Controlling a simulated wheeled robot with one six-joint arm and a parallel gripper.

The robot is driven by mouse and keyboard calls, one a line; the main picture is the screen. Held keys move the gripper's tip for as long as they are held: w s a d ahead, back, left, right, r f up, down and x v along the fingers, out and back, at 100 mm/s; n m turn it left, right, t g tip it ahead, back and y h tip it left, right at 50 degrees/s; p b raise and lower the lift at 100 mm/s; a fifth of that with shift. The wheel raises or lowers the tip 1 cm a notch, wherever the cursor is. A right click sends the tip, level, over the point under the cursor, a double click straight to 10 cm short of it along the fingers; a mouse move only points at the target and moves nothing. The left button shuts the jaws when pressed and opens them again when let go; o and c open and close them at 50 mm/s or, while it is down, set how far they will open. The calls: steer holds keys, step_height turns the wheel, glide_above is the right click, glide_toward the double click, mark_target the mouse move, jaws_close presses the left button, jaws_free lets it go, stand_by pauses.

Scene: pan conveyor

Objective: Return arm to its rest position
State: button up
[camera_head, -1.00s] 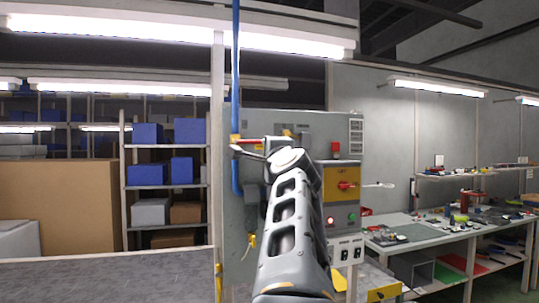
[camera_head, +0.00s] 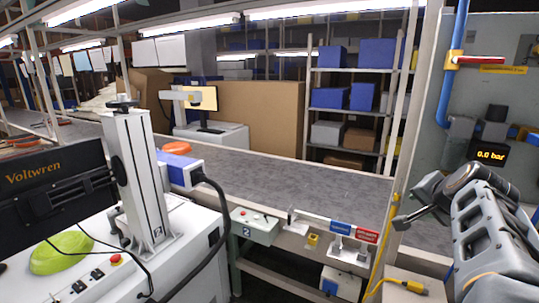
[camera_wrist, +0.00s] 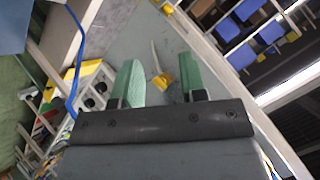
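My gripper (camera_wrist: 157,72) shows in the wrist view with its two green fingers spread apart. Nothing is between them. In the head view my arm (camera_head: 490,235) is at the right edge, raised and bent. The end of the arm points left beside the front of the grey panel, and its fingers are too small there to make out clearly.
A grey panel (camera_head: 484,95) with a blue pipe (camera_head: 452,70) and a gauge reading 0.0 bar (camera_head: 490,155) stands behind my arm. A dark conveyor belt (camera_head: 310,190) runs across the middle. A white machine (camera_head: 137,190) and black Voltwren box (camera_head: 50,190) are at left.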

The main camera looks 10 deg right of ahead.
steer(key=s+a+f+n+g+y, duration=0.1)
steer(key=s+a+f+n+g, duration=0.1)
steer(key=a+f, duration=0.4)
steer(key=s+a+f+n+g+y, duration=0.1)
steer(key=s+a+f+n+g, duration=0.1)
steer(key=s+a+f+n, duration=0.2)
steer(key=s+a+f+n+g+y+p, duration=0.1)
steer(key=a+f+n, duration=0.6)
steer(key=a, duration=0.8)
step_height(320, 180, down, 2)
steer(key=shift+s+f+g+y, duration=0.15)
steer(key=shift+s+g+y, duration=0.4)
steer(key=shift+s, duration=0.4)
